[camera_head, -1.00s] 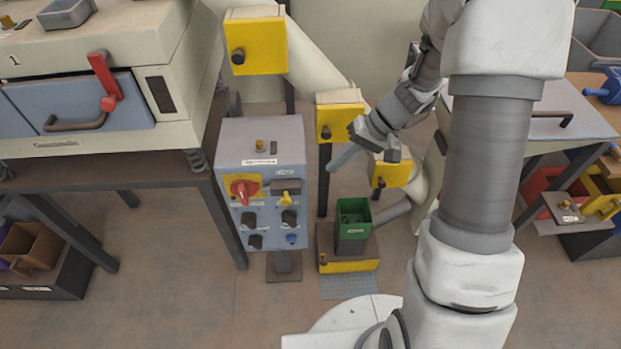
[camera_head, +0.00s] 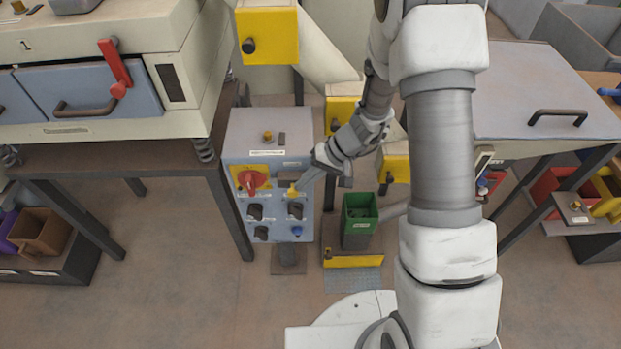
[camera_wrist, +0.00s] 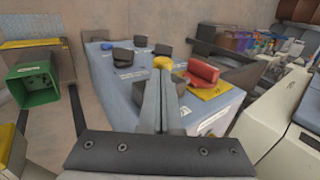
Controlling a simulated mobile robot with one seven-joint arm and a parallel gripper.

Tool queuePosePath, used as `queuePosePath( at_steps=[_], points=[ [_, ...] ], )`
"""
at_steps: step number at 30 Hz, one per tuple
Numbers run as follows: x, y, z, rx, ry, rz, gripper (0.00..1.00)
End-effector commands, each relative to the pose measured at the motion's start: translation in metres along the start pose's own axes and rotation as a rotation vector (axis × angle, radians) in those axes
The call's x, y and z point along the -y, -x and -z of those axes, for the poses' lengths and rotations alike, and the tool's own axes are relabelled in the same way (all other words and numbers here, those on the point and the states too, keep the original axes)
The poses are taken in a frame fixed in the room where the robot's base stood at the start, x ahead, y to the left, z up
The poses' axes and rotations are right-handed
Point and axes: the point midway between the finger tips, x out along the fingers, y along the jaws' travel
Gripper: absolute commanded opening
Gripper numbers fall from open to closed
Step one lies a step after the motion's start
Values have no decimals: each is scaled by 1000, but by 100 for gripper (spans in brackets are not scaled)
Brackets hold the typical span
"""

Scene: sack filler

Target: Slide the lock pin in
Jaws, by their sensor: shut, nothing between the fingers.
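The blue-grey control box (camera_head: 268,165) stands left of centre in the head view and ahead of the fingers in the wrist view (camera_wrist: 120,92). A small yellow knob or pin head (camera_head: 292,192) sits on its front; it also shows in the wrist view (camera_wrist: 163,62). I cannot read whether this is the lock pin. My gripper (camera_head: 299,188) is shut and empty. Its fingertips (camera_wrist: 163,76) are right at the yellow piece and partly cover it; whether they touch it I cannot tell.
A red rotary switch (camera_head: 252,181) and several dark knobs crowd the box front. A green bin (camera_head: 360,207) stands to the right. A blue-grey drawer (camera_head: 90,95) with a red lever is at left. The floor in front is open.

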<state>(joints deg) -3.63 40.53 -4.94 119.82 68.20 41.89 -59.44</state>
Motion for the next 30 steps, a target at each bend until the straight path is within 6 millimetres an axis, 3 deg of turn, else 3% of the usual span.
queuePosePath(
  at_steps=[7,17,30],
  points=[
    [1,-2,0,0,1,0,0],
    [28,-22,0,0,1,-1,0],
    [30,-20,0,2,1,1,0]
  ],
)
